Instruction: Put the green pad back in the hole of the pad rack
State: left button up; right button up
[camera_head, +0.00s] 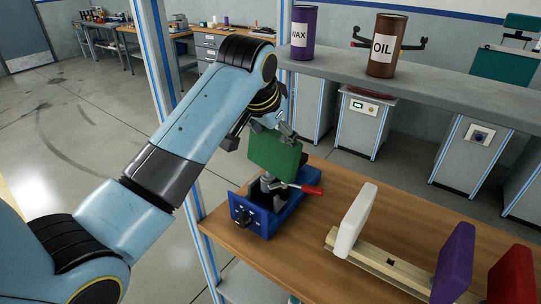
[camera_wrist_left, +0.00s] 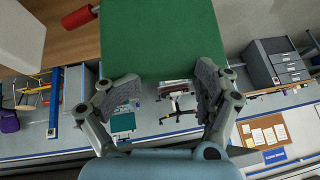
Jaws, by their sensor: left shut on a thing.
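My left gripper (camera_head: 268,130) is shut on the green pad (camera_head: 273,153) by its upper edge. In the left wrist view the green pad (camera_wrist_left: 160,40) fills the top middle, between the fingers of the left gripper (camera_wrist_left: 160,88). The pad is upright just above the blue fixture (camera_head: 268,212); I cannot tell whether it touches the fixture's post. The pad rack (camera_head: 345,246) is a pale wooden bar on the table at the right. It bears a white pad (camera_head: 356,220), a purple pad (camera_head: 454,262) and a red pad (camera_head: 513,276). A small dark hole shows between white and purple. My right gripper is out of view.
The fixture has a red-handled lever (camera_head: 308,189) sticking out toward the rack. A grey shelf (camera_head: 440,84) behind the wooden table (camera_head: 330,190) bears an OIL can (camera_head: 386,46) and a WAX can (camera_head: 302,32). A blue-striped post (camera_head: 158,60) stands behind my left arm.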

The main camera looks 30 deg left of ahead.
pick_arm(q)
jog(key=shift+s+d+f+g, duration=0.35)
jog(key=shift+s+f, duration=0.25)
jog(key=shift+f, duration=0.2)
grip_shut()
jog(key=shift+r+p, duration=0.45)
jog(key=shift+r, duration=0.1)
jog(key=shift+w+d+r, duration=0.25)
jog(key=shift+d+r, duration=0.05)
jog(key=shift+r, duration=0.1)
jog(key=shift+w+a+r, duration=0.1)
jog(key=shift+r, duration=0.7)
jog(key=shift+r, duration=0.15)
jog(key=shift+d+r, duration=0.15)
jog(key=shift+r, duration=0.8)
jog(key=shift+d+r, duration=0.15)
jog(key=shift+r, duration=0.8)
